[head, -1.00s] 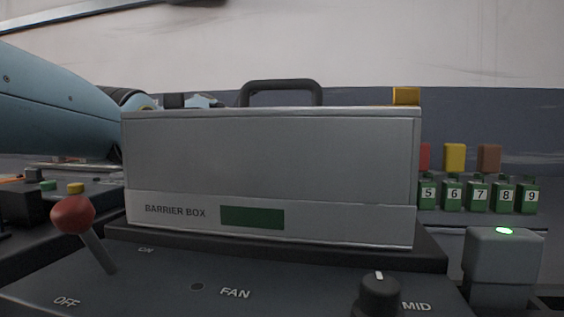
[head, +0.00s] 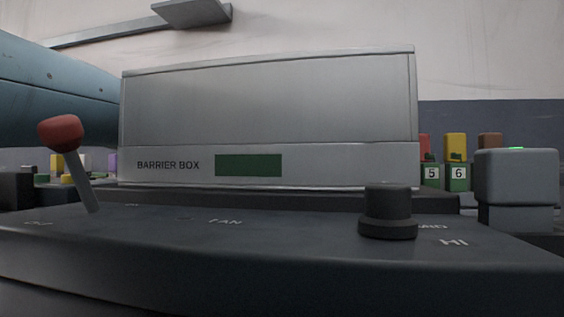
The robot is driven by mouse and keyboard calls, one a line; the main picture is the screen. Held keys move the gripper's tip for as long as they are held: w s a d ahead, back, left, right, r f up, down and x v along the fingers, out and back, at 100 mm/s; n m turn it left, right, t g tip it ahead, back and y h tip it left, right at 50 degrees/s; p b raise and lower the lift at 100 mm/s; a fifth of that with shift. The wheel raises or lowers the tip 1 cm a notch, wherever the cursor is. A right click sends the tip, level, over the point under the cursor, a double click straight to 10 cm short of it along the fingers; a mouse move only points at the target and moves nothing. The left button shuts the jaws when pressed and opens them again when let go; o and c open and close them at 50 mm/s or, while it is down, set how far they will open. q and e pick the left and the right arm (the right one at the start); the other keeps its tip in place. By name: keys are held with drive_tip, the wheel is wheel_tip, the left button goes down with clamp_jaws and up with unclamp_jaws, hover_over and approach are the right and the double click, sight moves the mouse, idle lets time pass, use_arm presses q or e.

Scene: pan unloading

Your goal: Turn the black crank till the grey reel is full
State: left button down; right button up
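I see neither the black crank nor the grey reel in the head view. A large grey box labelled BARRIER BOX (head: 270,105) fills the middle and hides what is behind it. A blue-grey link of my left arm enters at the left and passes behind the box. Neither gripper shows.
In front is a dark FAN panel (head: 250,260) with a red-knobbed lever (head: 62,133) and a black round knob (head: 387,212). A grey block (head: 517,177) stands at the right. Green numbered blocks (head: 458,177) and coloured blocks are behind it.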

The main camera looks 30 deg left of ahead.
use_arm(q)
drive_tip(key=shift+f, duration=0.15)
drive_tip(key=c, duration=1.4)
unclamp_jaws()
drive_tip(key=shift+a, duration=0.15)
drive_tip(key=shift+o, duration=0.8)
